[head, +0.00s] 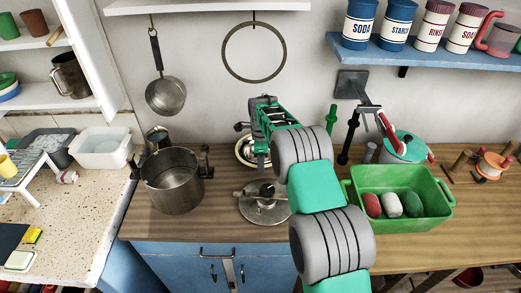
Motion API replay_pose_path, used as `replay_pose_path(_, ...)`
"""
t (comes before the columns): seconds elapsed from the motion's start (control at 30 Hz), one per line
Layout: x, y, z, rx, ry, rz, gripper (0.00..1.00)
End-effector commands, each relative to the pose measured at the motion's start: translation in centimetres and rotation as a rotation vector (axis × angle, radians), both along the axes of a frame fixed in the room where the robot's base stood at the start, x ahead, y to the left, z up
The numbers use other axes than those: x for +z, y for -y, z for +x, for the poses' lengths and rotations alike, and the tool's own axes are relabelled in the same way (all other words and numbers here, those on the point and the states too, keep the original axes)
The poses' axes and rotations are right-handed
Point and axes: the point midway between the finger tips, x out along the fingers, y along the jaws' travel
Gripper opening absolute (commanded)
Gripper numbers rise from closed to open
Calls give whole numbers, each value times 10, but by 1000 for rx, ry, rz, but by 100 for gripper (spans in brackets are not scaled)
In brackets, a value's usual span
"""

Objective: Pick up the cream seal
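A cream ring (239,153), which may be the cream seal, shows in the head view at the back of the wooden counter. My arm covers its right part. Its centre looks dark. My gripper (252,143) is at the far end of my green and grey arm, over or just in front of this ring. Its fingers are small and dark here. I cannot tell whether they are open or touch the ring.
A steel pot (172,184) stands left and a round metal lid-like piece (265,210) lies in front. A green tub (430,217) with red, whitish and grey-green pieces stands right, near a red-handled clamp (386,124). Shelves (455,57) hang above.

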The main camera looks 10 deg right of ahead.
Motion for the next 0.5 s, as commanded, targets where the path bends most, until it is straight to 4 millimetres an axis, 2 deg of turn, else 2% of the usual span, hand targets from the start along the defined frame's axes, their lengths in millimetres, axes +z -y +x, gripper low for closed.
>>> replay_pose_path(0.07, 0, 0, 0, 0, 0, 0, 31)
replay_pose_path(0.43, 0, 0, 0, 0, 0, 0, 1)
replay_pose_path(0.5, 0, 0, 0, 0, 0, 0, 0)
